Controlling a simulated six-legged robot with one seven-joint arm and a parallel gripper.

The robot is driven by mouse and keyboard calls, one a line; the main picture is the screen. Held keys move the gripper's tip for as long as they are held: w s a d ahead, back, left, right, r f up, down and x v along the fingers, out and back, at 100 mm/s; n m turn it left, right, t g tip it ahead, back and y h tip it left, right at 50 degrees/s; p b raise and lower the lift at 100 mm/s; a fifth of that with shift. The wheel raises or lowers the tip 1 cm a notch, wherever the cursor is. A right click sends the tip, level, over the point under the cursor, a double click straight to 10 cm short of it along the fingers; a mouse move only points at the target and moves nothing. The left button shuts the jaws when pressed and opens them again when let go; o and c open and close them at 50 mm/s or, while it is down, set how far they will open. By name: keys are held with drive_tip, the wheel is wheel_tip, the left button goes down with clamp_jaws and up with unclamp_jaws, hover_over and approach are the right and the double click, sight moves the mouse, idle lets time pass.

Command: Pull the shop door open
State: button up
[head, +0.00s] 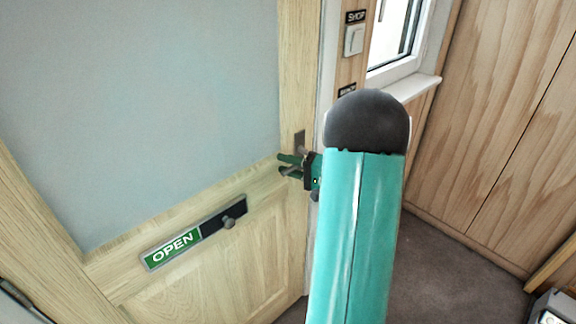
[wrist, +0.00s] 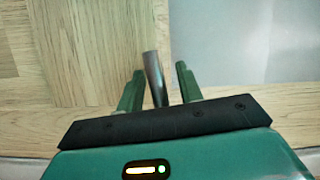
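The shop door (head: 250,255) is pale wood with a large grey-blue pane, and fills the left of the head view. It looks closed against its frame at the right edge. Its metal handle (wrist: 153,78) stands between the two green fingers of my gripper (wrist: 160,85) in the wrist view, with a gap on each side. My gripper is open around the handle. In the head view my gripper (head: 286,165) is at the door's right edge, just below the handle plate (head: 299,140). My teal arm hides part of the frame and gripper.
A green OPEN slide sign (head: 172,249) with a dark knob (head: 229,222) is fixed on the door's middle rail. A light switch (head: 354,40) and a window with a white sill (head: 412,87) are right of the frame. Wooden panels (head: 495,120) line the right; dark floor (head: 440,270) there is mostly clear.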

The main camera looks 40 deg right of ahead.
sight(276, 171)
clamp_jaws()
drive_tip(key=f+n, duration=0.1)
drive_tip(key=f+n+g, duration=0.1)
drive_tip(key=f+n+h, duration=0.1)
drive_tip(key=shift+d+n, duration=0.25)
drive_tip(key=shift+n, duration=0.15)
drive_tip(key=shift+d+f+n+g+h, duration=0.3)
drive_tip(key=shift+f+n, duration=0.25)
drive_tip(key=shift+n, duration=0.1)
drive_tip(key=shift+d+f+n+g+h, duration=0.3)
drive_tip(key=shift+f+n, duration=0.2)
drive_tip(key=shift+n, duration=0.15)
